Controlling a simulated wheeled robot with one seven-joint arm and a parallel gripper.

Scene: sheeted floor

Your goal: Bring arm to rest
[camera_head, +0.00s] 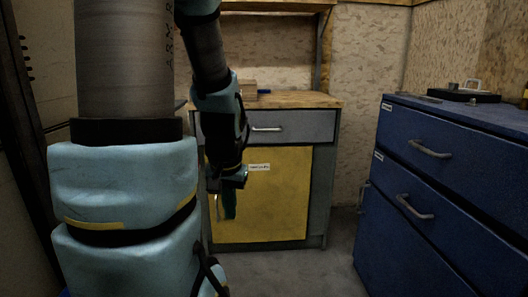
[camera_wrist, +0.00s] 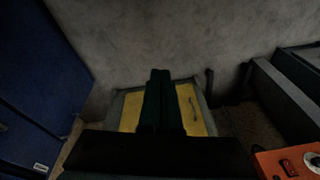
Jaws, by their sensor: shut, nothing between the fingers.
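My gripper (camera_head: 228,214) hangs down at the end of my bent arm, in front of the yellow cabinet door (camera_head: 283,200) in the head view. In the wrist view my gripper (camera_wrist: 160,74) has its two dark fingers side by side, shut and with nothing held. Behind the fingers lies a yellow panel (camera_wrist: 190,108) with a small handle.
The grey cabinet has a shut drawer (camera_head: 303,127) and a wooden top (camera_head: 310,99). A blue drawer cabinet (camera_head: 455,160) stands at the right. Bare floor (camera_head: 335,255) lies between them. An orange box (camera_wrist: 285,165) with a red switch shows lower right in the wrist view.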

